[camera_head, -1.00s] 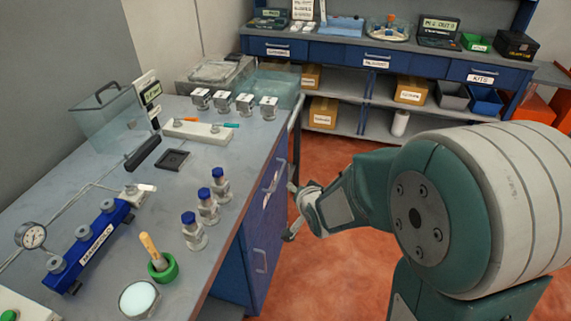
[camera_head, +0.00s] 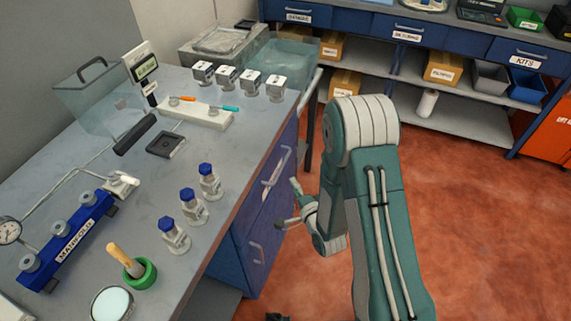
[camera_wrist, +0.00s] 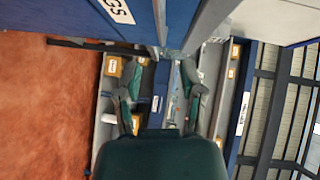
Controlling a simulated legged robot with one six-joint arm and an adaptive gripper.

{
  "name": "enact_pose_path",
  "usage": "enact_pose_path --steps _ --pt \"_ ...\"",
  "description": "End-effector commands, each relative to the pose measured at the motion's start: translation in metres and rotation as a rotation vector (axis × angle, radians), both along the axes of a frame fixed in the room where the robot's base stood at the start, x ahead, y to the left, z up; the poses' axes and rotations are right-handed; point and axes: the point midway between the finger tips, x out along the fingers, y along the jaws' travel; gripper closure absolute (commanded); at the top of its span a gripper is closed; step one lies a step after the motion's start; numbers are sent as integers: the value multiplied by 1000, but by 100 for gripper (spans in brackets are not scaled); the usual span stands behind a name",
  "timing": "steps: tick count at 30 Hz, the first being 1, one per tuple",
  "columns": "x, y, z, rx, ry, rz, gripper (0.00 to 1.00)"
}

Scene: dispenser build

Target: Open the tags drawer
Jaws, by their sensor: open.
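The blue cabinet (camera_head: 250,225) under the left bench has several pull handles on its front, seen at a slant in the head view. No label there is readable. In the wrist view, a blue front (camera_wrist: 75,18) at the top carries a white label ending in "GS" (camera_wrist: 116,10), partly cut off. It is likely the tags drawer, but its handle is not clear. My gripper (camera_head: 289,205) is just right of the cabinet front, apart from the handles as far as I can tell. In the wrist view its fingers (camera_wrist: 160,103) are spread with nothing between them.
A back bench (camera_head: 390,30) has drawers and shelved boxes. Red floor (camera_head: 480,210) is clear at right.

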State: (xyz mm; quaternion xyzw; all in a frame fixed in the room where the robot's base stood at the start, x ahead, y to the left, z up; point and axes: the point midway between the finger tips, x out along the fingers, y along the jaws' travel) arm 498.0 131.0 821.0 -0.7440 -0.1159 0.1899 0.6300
Motion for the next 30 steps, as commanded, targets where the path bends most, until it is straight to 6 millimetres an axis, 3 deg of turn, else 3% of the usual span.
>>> enact_pose_path --steps 15,27,28,30 --pt "79 34 -12 0 0 0 49" --pt "88 40 -13 -2 0 -1 49" --pt "88 40 -13 -2 0 -1 58" --pt "88 40 -13 -1 0 -1 89"
